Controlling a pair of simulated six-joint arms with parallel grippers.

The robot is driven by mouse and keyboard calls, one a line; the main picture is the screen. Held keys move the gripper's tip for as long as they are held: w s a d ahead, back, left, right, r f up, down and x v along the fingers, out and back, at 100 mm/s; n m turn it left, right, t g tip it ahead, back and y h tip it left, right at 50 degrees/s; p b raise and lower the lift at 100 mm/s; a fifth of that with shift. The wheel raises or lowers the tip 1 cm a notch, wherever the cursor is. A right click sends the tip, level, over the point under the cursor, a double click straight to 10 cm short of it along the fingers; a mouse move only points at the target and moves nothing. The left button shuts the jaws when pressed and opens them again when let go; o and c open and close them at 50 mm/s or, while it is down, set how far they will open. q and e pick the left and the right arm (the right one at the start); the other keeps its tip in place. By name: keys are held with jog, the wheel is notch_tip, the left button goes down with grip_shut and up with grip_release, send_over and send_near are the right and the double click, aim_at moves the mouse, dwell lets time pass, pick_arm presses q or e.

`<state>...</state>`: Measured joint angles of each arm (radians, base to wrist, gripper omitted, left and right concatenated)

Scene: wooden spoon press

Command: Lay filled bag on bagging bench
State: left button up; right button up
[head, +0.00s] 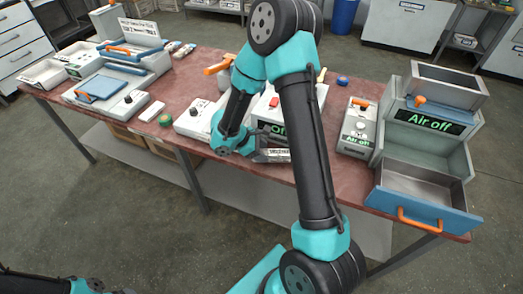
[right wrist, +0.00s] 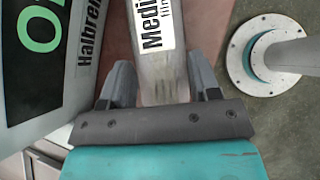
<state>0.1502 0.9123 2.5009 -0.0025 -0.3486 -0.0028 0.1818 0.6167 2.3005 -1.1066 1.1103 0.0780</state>
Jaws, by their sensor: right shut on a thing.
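My right gripper (head: 256,155) is low at the front edge of the red-brown table (head: 225,170). In the right wrist view its fingers (right wrist: 160,84) are shut on either side of a grey-beige labelled piece (right wrist: 168,78), whose white label partly reads "Medi". The label also shows in the head view (head: 277,153). I cannot tell whether this piece is the filled bag; most of it is hidden. I cannot make out which part is the bagging bench. My left gripper is outside the head view; only part of that arm shows at bottom left.
A white machine (head: 273,105) with a green display stands beside my right gripper. At right are a control box (head: 356,128) and an "Air off" unit (head: 425,122) with an open blue-fronted drawer (head: 420,207). A blue-topped station (head: 108,92) with trays is at left.

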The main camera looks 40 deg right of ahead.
jog(key=shift+f, duration=0.55)
jog(key=o, duration=1.1)
jog(key=shift+o, duration=0.2)
jog(key=shift+r, duration=0.1)
jog(key=v, duration=1.7)
jog(key=shift+w+a, duration=0.1)
